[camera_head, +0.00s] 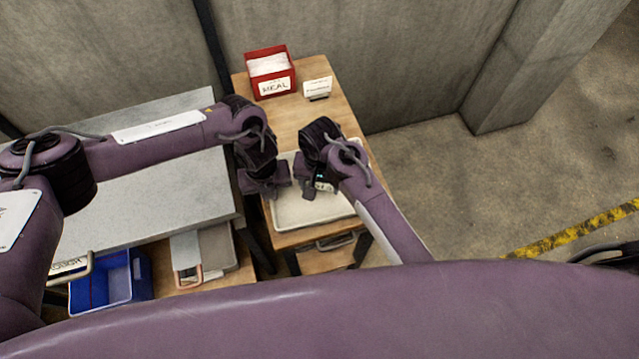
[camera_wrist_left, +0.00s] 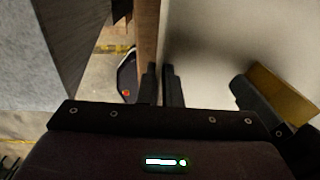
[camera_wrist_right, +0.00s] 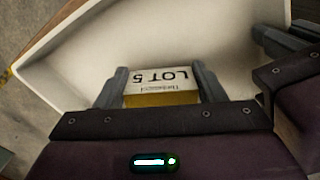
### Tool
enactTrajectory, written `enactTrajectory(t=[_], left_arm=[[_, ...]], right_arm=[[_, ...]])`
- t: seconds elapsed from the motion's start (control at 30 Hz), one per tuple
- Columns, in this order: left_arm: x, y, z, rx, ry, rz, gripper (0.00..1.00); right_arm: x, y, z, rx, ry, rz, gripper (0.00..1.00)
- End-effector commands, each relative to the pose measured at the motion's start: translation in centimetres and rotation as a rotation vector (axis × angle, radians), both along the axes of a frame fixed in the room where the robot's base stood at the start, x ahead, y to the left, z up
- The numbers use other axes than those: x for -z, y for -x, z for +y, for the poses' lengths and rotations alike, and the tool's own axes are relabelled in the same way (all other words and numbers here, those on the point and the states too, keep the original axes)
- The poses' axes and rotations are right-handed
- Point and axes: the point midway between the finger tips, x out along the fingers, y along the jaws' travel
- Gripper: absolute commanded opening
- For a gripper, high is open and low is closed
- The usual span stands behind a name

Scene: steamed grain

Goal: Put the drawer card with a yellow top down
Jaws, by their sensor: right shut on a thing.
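The drawer card (camera_wrist_right: 160,85), white with "LOT 5" on it and a yellow edge, is between the fingers of my right gripper (camera_wrist_right: 160,88). That gripper is shut on it, over the white tray (camera_wrist_right: 100,40). I cannot tell whether the card touches the tray. In the head view my right gripper (camera_head: 308,190) is above the tray (camera_head: 300,212) and hides the card. My left gripper (camera_head: 287,173) is close by on the left, its fingers (camera_wrist_left: 162,85) together and empty. The card's yellow side (camera_wrist_left: 283,92) shows at the right of the left wrist view.
A red box marked MEAL (camera_head: 270,75) and a small white standing card (camera_head: 318,88) are at the back of the wooden table (camera_head: 290,118). A grey worktop (camera_head: 150,190) is at left, with a blue bin (camera_head: 112,285) below its front. Bare floor lies to the right.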

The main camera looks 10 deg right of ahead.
Motion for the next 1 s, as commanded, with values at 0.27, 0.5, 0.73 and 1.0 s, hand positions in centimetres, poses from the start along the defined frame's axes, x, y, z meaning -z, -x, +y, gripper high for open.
enactTrajectory(t=[0.27, 0.5, 0.73, 1.0], left_arm=[[0.09, 0.07, 0.15, 0.0, -0.005, 0.001, 0.0], [0.1, 0.08, 0.16, 0.001, -0.005, 0.001, 0.0], [0.1, 0.08, 0.17, 0.001, -0.005, 0.002, 0.0], [0.1, 0.09, 0.17, 0.001, -0.005, 0.002, 0.0]], right_arm=[[0.93, -0.05, 0.01, 0.0, -0.001, -0.001, 0.4], [1.23, -0.03, -0.01, 0.0, 0.0, -0.001, 0.68], [1.21, -0.03, -0.01, 0.0, 0.0, -0.001, 0.85], [0.56, -0.08, 0.03, 0.0, -0.001, -0.003, 0.85]])
